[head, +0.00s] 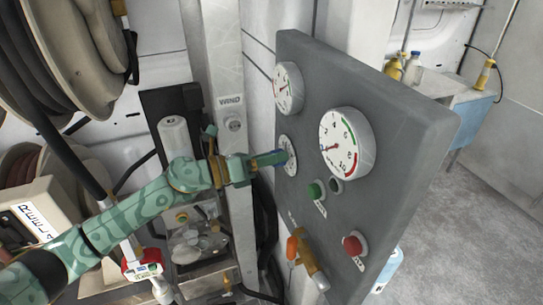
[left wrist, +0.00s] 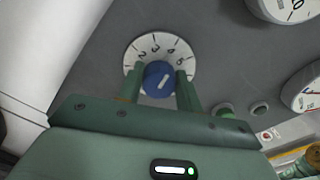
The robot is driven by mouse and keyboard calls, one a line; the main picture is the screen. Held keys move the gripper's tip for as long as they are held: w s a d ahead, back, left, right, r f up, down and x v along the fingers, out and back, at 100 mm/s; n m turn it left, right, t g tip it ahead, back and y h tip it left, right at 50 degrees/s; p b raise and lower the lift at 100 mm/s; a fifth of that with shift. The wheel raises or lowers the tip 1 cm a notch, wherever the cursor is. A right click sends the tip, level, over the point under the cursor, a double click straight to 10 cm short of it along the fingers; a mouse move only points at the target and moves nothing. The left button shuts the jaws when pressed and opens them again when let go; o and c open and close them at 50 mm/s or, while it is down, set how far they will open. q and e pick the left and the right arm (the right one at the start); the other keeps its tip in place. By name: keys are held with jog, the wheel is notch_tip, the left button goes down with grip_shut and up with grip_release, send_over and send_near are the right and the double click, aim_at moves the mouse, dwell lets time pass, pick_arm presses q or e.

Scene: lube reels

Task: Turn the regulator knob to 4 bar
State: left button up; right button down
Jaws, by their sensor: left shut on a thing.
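The regulator knob (left wrist: 158,80) is blue with a white pointer line, at the centre of a white numbered dial (left wrist: 146,47) on the grey panel. In the left wrist view the pointer line leans up and to the right, roughly toward the 4; the exact reading is hard to tell. My left gripper (left wrist: 160,84) is shut on the knob, one finger on each side. In the head view my left gripper (head: 272,160) reaches the dial (head: 291,153) from the left and hides most of the knob. My right gripper is in neither view.
The grey panel (head: 375,95) also carries two gauges, a large one (head: 345,143) and a smaller one (head: 288,89). Below are a green button (head: 315,190), a red button (head: 352,245) and an orange-handled valve (head: 305,255). Hose reels (head: 85,50) hang at left.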

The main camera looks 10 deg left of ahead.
pick_arm(q)
jog(key=o, duration=1)
jog(key=b+v, duration=0.1)
jog(key=v, duration=1.5)
jog(key=shift+a, duration=0.2)
jog(key=shift+s, duration=0.15)
